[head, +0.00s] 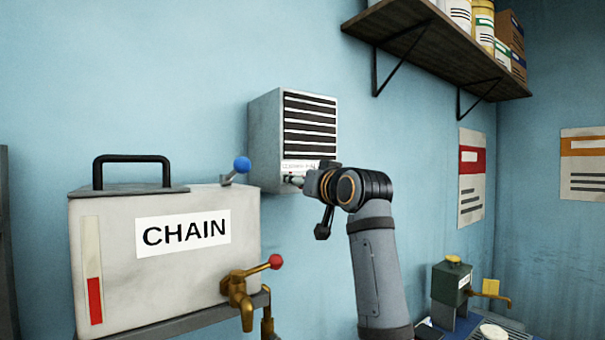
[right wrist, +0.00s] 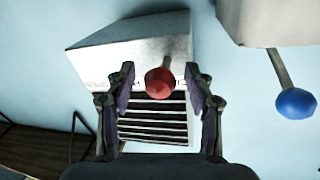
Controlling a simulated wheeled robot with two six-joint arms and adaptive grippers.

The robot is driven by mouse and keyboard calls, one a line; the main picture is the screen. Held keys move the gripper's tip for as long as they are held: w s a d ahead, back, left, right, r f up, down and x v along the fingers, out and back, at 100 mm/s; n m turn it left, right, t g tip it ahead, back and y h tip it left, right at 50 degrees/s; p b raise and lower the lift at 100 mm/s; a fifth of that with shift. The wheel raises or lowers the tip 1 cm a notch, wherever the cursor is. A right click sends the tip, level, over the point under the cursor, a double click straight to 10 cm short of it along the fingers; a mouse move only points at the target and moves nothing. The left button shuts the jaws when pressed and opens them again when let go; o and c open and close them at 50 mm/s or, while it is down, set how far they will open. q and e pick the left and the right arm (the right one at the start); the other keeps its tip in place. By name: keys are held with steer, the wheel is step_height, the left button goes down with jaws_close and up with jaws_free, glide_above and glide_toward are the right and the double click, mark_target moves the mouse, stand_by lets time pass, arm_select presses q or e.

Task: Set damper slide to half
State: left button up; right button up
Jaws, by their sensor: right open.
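The damper is a grey vent box (head: 265,140) on the blue wall with dark louvres and a small, partly hidden label (head: 300,165) below them. My right gripper (head: 297,181) is at the box's lower front edge in the head view and hides the slide there. In the right wrist view the vent box (right wrist: 130,48) appears turned over. A red ball knob (right wrist: 160,81) on a short metal stem shows before it, between the two fingers of my open right gripper (right wrist: 159,76). Gaps show on both sides of the knob. My left gripper is not in view.
A pale CHAIN tank (head: 150,275) stands left, with a blue-knobbed lever (head: 241,165) and a brass tap (head: 240,292) with a red knob. A wall shelf (head: 440,50) hangs upper right. A small green container (head: 450,282) stands lower right.

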steer(key=shift+w, duration=0.1)
steer(key=c, duration=0.4)
jaws_close()
